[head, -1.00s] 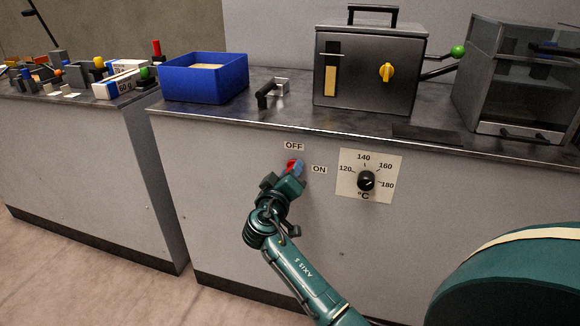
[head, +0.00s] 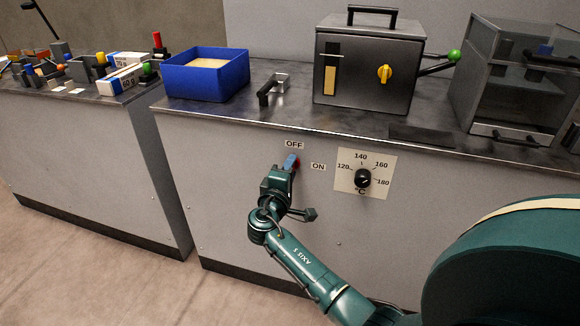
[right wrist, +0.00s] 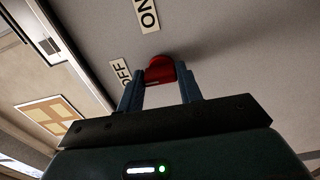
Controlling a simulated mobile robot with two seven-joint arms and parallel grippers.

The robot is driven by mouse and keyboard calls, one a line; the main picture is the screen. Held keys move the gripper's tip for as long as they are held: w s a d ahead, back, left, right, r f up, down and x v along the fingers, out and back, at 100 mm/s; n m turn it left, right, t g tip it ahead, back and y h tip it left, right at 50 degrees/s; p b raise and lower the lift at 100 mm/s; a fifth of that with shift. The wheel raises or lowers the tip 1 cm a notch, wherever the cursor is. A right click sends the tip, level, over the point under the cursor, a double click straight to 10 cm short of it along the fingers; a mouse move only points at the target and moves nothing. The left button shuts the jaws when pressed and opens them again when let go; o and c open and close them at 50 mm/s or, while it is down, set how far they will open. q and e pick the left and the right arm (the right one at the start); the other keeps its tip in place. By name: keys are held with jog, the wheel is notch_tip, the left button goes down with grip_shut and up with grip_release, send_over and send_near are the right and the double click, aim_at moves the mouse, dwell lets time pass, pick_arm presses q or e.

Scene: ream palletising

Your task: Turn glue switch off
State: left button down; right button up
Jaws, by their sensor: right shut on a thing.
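The glue switch is a red knob (head: 297,164) on the grey front panel, below the OFF label (head: 294,145) and left of the ON label (head: 318,167). My right gripper (head: 291,160) has its blue fingers at the knob and partly covers it. In the right wrist view the red knob (right wrist: 160,69) sits between the two finger tips, which are shut on it. The OFF label (right wrist: 121,73) is left of the knob there, and the ON label (right wrist: 147,16) is above it. The knob's exact pointing is partly hidden. My left gripper is not in view.
A temperature dial (head: 362,178) is on the panel right of the switch. On the counter above stand a blue bin (head: 205,82), a dark box with a yellow knob (head: 370,72) and a clear-sided cabinet (head: 515,85). The floor at left is clear.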

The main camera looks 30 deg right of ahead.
jog(key=shift+r, duration=0.1)
dwell(0.3)
jog(key=o, duration=1)
